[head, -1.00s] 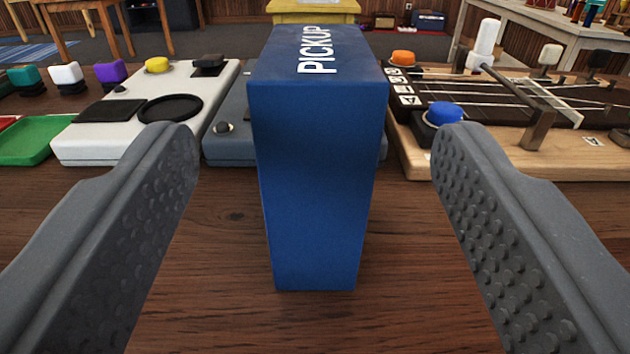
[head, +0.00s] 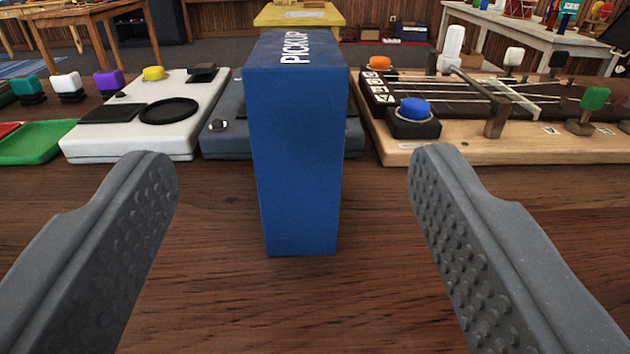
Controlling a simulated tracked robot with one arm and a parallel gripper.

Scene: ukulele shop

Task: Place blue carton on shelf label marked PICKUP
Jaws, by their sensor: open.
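The blue carton (head: 297,165) stands upright on the brown wooden surface, with white PICKUP lettering on its top face. It is in the middle of the head view. My gripper (head: 293,170) is open, one finger low on each side of the picture. The carton stands ahead of the fingertips, with wide gaps left and right, and neither finger touches it. No separate shelf label marked PICKUP shows; the word appears only on the carton.
Behind the carton lie a grey-blue device (head: 225,140) and a white device (head: 150,145). A wooden board with strings and colored knobs (head: 470,150) lies to the right. A green tray (head: 35,143) is at left. The wood in front is clear.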

